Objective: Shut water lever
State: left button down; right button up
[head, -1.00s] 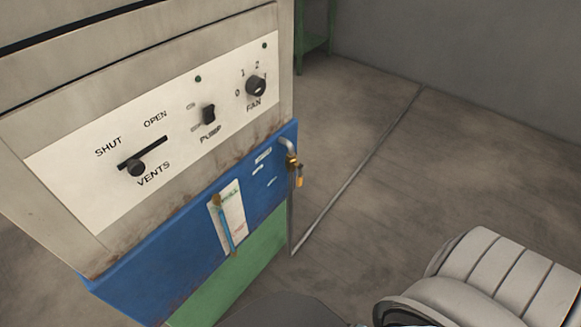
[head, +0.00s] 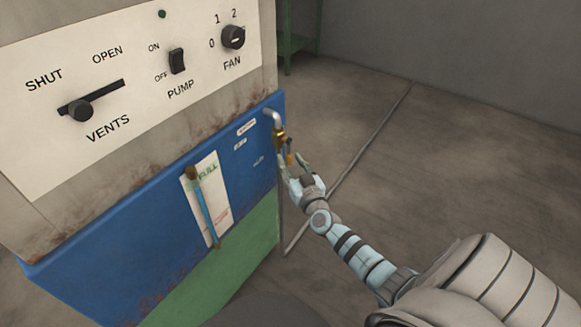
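The water valve (head: 279,138) is a brass fitting on a grey bent pipe (head: 273,116) at the right edge of the blue panel. A small lever with a yellow-orange end (head: 289,157) hangs down from it. My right gripper (head: 293,165) comes from the lower right and is just below the valve. Its fingers look spread, one to each side of the lever's lower end. I cannot tell whether they touch it. The lower end of the lever is partly hidden by the gripper. My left gripper is not in view.
The blue panel (head: 115,245) carries a sight gauge (head: 205,205) marked FULL. Above it are a vents slider (head: 80,111), a pump switch (head: 177,61) and a fan knob (head: 233,37). The floor right of the cabinet is open, with a thin line across it.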

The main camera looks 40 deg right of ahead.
jog(key=shift+w+d+r, duration=0.1)
jog(key=shift+w+d, duration=0.05)
jog(key=shift+w, duration=0.3)
grip_shut()
